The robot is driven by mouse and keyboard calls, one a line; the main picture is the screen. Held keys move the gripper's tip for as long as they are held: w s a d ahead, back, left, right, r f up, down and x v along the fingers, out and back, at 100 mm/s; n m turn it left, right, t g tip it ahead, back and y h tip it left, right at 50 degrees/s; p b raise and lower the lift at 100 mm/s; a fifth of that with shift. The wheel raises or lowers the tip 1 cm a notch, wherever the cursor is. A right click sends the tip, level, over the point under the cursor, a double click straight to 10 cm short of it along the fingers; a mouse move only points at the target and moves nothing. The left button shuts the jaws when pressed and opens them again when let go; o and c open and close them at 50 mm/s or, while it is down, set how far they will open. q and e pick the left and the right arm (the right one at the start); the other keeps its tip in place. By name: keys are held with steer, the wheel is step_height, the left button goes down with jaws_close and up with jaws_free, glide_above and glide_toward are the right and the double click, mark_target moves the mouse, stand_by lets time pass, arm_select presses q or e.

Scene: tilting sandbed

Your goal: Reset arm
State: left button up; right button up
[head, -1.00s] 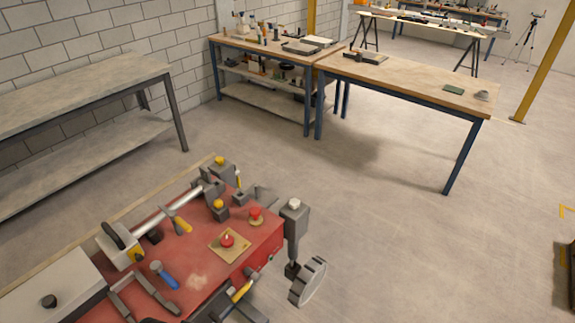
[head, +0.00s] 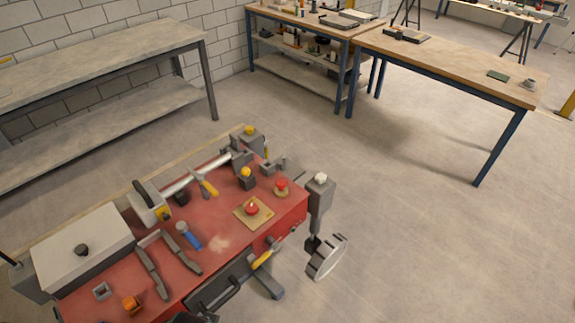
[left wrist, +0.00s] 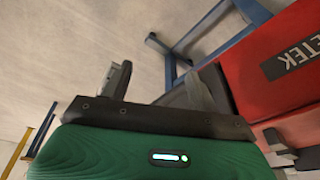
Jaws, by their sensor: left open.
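My left gripper (left wrist: 160,85) shows in the left wrist view with its two dark fingers apart and nothing between them. In the head view the red-topped bench (head: 215,240) stands at lower left. I cannot make out either gripper in the head view. My right gripper is not seen.
A grey shelf table (head: 110,60) and a wooden table (head: 450,65) stand behind. Floor at right is clear.

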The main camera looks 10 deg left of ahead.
arm_select(q)
steer(key=s+a+f+g+b, duration=0.1)
steer(key=s+f, duration=0.3)
steer(key=f, duration=0.9)
steer(key=s+f+b, duration=0.1)
steer(key=s+f, duration=0.2)
steer(key=f, duration=1)
steer(key=s+a+f+g, duration=0.1)
steer(key=s+a+f, duration=0.2)
steer(key=s+f, duration=0.9)
steer(key=s, duration=0.3)
steer(key=shift+f+b, duration=0.2)
steer(key=shift+b, duration=0.15)
steer(key=shift+d, duration=0.1)
steer(key=shift+c, duration=0.2)
